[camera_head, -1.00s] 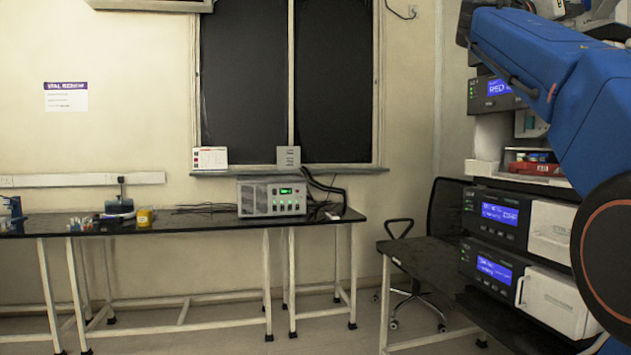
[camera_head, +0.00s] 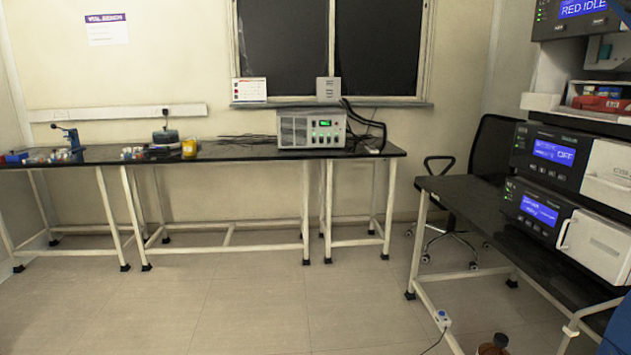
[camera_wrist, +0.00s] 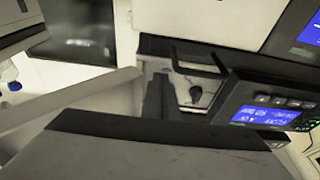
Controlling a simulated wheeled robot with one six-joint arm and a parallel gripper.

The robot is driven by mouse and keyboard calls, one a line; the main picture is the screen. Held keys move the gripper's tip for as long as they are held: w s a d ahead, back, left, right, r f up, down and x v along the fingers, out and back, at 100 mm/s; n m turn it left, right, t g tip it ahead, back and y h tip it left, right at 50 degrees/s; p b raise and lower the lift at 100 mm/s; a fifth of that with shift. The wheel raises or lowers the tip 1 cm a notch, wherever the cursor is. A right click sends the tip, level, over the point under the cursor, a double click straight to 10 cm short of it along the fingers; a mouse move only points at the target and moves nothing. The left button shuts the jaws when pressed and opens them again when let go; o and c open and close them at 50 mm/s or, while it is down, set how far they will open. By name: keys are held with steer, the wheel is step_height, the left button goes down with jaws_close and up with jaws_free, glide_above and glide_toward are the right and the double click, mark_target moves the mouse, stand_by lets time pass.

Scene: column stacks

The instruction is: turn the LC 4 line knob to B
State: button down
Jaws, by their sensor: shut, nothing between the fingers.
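In the wrist view, a small dark knob-like part (camera_wrist: 195,94) sits on a pale panel, below a dark bar handle. I cannot read a label there, so I cannot tell whether it is the LC 4 line knob. My gripper (camera_wrist: 160,82) shows as dark, closed fingers just left of that part, with nothing between them. I cannot tell whether it touches the panel. In the head view, stacked instruments with blue screens stand at the right: an upper unit (camera_head: 553,152) and a lower unit (camera_head: 540,209). No line knob can be made out there.
A black-topped bench (camera_head: 230,150) along the back wall carries a grey box (camera_head: 300,130) with a green display. A dark side table (camera_head: 465,215) bears the stack, with a chair (camera_head: 490,150) behind. A brown bottle (camera_head: 494,346) stands low in front. The middle floor is clear.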

steer(key=shift+w+f, duration=0.1)
steer(key=shift+w, duration=0.6)
stand_by(0.4)
steer(key=shift+w+a+r, duration=0.1)
steer(key=shift+w+r, duration=0.1)
steer(key=shift+w, duration=0.4)
steer(key=shift+f, duration=0.1)
stand_by(0.4)
steer(key=a, duration=0.6)
steer(key=shift+f, duration=0.3)
steer(key=shift+s, duration=0.2)
